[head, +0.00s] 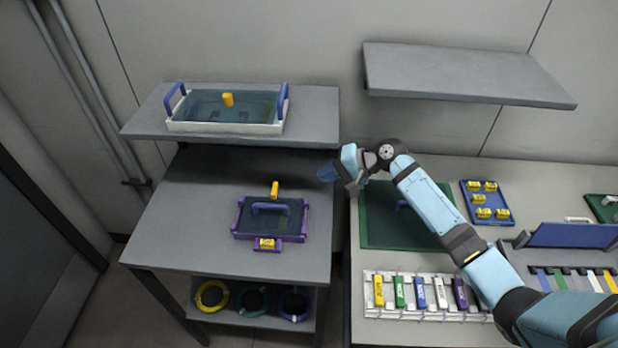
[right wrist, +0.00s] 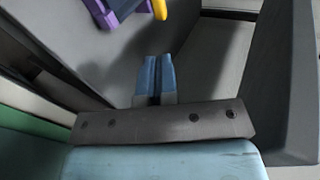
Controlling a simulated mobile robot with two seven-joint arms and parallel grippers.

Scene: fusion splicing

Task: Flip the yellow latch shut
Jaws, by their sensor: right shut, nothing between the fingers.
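A purple box (head: 236,226) with a dark lid and a blue handle (head: 270,207) sits on the left table. A yellow latch (head: 275,190) stands up at its back edge. In the right wrist view, part of the purple box (right wrist: 108,18) and the yellow latch (right wrist: 160,9) show at the top edge. My right gripper (head: 327,173) is shut and empty, to the right of the latch and apart from it. Its closed blue fingers (right wrist: 154,75) point toward the table in the right wrist view. My left gripper is not in view.
A shelf above the left table holds a white tray (head: 180,126) with blue handles and another yellow piece (head: 228,100). A yellow-labelled piece (head: 267,244) sits at the purple box's front. The right bench holds a green mat (head: 380,234) and a blue tray (head: 497,213). The left table's left side is clear.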

